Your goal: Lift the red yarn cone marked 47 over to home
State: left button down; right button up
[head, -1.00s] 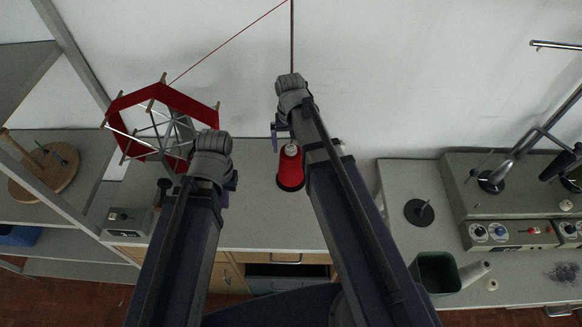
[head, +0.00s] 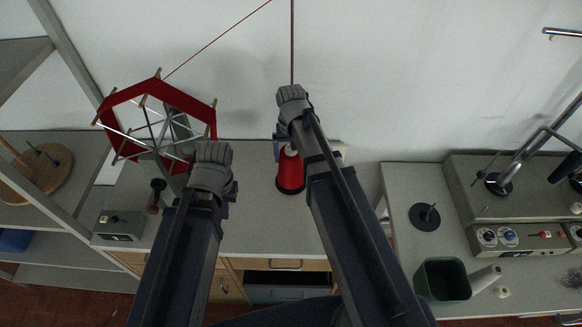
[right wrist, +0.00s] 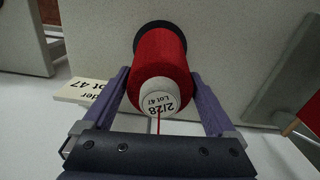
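The red yarn cone (head: 290,172) stands on the grey bench, partly behind my right arm in the head view. In the right wrist view the cone (right wrist: 160,58) shows its white end with "2/28 Lot 47", with red yarn running from its tip. My right gripper (right wrist: 163,100) has its two purple fingers on either side of the cone, spread, with no clear grip on it. In the head view my right gripper (head: 280,148) is mostly hidden by its own wrist. No place labelled home is readable.
A red-rimmed reel (head: 160,120) stands left on the bench, with a yarn line rising from it. A small control box (head: 120,225) is beside it. The right-hand bench holds a dark spindle disc (head: 424,217) and green bin (head: 443,280).

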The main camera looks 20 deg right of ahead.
grip_shut()
dwell(0.5)
notch_tip(320, 180, up, 12)
jog(key=p, duration=1.2)
jog(key=shift+r, duration=0.15)
